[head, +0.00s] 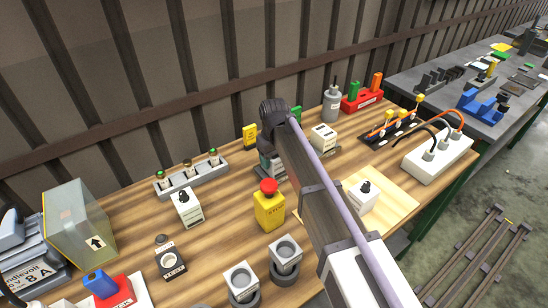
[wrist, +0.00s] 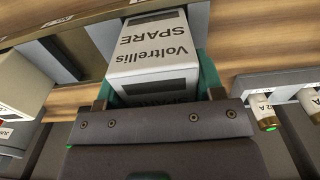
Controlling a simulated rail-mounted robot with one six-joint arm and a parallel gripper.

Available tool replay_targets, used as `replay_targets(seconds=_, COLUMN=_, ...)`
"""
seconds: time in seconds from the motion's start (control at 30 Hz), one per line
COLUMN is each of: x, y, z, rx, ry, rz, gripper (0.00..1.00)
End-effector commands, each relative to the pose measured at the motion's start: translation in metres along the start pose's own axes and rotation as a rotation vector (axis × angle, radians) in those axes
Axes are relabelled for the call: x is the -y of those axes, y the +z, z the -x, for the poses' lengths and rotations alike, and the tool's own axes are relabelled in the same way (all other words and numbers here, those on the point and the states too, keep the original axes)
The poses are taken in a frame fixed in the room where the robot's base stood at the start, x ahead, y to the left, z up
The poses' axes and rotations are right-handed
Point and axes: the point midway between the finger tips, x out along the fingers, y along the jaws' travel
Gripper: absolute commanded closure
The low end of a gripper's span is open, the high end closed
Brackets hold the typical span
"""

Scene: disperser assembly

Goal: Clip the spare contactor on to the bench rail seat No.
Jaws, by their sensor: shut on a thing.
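The spare contactor (wrist: 155,45) is a white block with "Voltrellis SPARE" printed on it, upside down in the wrist view. My gripper (wrist: 160,92) is shut on it, with a green finger at each side. A dark grey piece with a pale edge (wrist: 62,60), possibly part of the rail, lies left of the contactor; I cannot tell whether they touch. In the head view my arm hides most of the gripper and the contactor. A dark grey base (head: 262,172) shows beside the arm there. No seat number is readable.
A yellow box with a red button (head: 269,208) stands close to my arm. A white block (head: 323,138) is behind it to the right. A strip with several green-topped parts (head: 192,176) lies left. A white-topped block (head: 362,196) sits on a pale board at right.

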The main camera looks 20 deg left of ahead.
Motion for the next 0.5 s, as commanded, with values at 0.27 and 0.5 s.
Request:
replay_targets(seconds=0.27, x=0.0000, y=0.0000, z=-0.0083, rx=0.000, ry=0.000, rz=0.000, gripper=0.72)
replay_targets(seconds=0.5, x=0.0000, y=0.0000, z=-0.0101, rx=0.000, ry=0.000, rz=0.000, gripper=0.30)
